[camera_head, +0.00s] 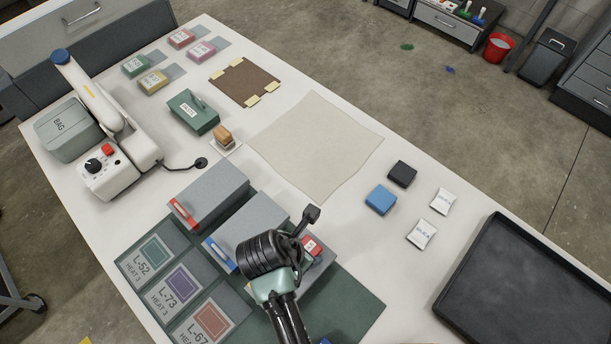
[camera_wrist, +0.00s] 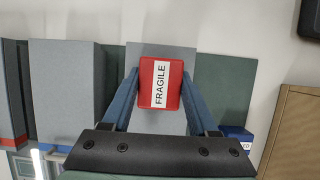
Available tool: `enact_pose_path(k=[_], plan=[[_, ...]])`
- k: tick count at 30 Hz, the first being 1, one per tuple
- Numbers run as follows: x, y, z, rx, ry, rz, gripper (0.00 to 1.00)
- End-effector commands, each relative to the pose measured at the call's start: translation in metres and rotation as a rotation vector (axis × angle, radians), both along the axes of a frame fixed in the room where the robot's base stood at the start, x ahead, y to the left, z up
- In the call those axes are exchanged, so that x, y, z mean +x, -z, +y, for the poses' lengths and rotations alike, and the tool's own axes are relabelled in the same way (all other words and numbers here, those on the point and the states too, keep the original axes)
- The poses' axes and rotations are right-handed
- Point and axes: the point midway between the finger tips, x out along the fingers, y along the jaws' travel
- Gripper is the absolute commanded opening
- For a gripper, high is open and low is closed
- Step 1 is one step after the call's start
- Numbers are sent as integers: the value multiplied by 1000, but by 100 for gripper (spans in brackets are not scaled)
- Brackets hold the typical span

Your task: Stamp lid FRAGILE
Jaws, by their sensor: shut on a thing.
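My gripper (camera_wrist: 160,88) is shut on a red stamp block (camera_wrist: 174,98) with a white FRAGILE label, seen in the wrist view between its two fingers. In the head view the red stamp (camera_head: 312,246) shows beside my dark wrist. A grey box lid (camera_wrist: 183,54) lies under the stamp on the green mat (camera_wrist: 228,80). I cannot tell whether the stamp touches the lid. In the head view my wrist and arm hide much of this box. Two more grey boxes stand to its left, one with a red end label (camera_head: 209,193) and one with a blue end label (camera_head: 247,222).
Label cards (camera_head: 168,292) lie at the front left. A blue block (camera_head: 381,200), a black block (camera_head: 402,174) and white packets (camera_head: 422,234) lie to the right, near a black tray (camera_head: 540,290). A cream sheet (camera_head: 315,145) covers the clear middle of the table.

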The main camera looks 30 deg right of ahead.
Motion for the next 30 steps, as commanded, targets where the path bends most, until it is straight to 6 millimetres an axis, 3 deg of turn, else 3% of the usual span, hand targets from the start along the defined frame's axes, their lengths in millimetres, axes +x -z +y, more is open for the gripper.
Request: enact_pose_path(k=[30], plan=[[0,7,0,1,0,1,24]])
